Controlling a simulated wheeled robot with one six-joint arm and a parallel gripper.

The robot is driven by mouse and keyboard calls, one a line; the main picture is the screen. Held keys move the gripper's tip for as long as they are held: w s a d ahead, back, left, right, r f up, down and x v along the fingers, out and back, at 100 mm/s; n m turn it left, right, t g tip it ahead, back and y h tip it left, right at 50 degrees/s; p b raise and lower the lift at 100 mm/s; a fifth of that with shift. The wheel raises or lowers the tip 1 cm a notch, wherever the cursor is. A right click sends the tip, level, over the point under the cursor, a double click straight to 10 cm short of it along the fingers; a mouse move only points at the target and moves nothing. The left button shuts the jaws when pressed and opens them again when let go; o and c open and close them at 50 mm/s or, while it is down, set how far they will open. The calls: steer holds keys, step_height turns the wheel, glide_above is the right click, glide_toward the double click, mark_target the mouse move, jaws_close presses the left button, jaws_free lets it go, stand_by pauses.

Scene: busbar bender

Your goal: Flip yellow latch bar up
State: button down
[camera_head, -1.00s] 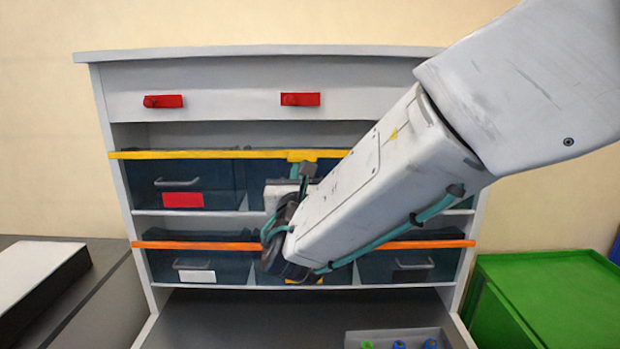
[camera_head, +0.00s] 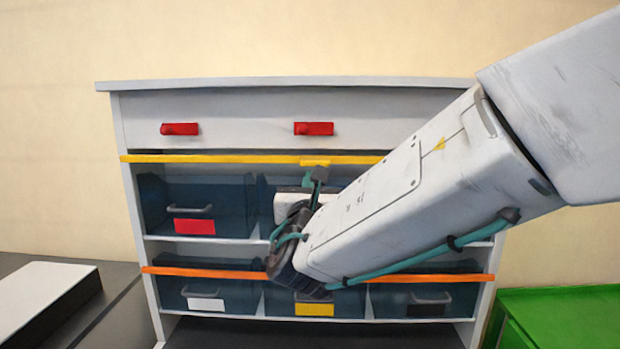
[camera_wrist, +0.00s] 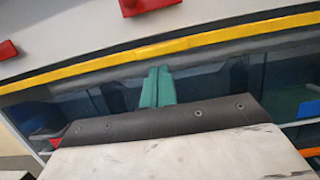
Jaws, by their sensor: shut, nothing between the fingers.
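The yellow latch bar (camera_head: 220,158) runs across the cabinet front, just under the top panel and above the upper row of bins. A short yellow tab (camera_head: 315,163) sits at its middle. In the wrist view the yellow bar (camera_wrist: 100,66) crosses the picture at a slant. My gripper (camera_head: 319,176) is shut and empty, with its fingertips just below the tab. In the wrist view my gripper's teal fingers (camera_wrist: 157,85) lie together, pointing toward the bar. I cannot tell whether they touch it. My arm hides the bar's right end in the head view.
Red handles (camera_head: 314,128) stick out from the panel above the bar. Dark blue bins (camera_head: 195,195) fill the upper row. An orange bar (camera_head: 200,272) crosses the lower row. A green cabinet (camera_head: 560,310) stands at the right and a grey surface (camera_head: 80,320) at the left.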

steer(key=s+f, duration=0.5)
steer(key=s, duration=0.4)
steer(key=shift+s+d+f, duration=0.2)
steer(key=shift+s, duration=0.15)
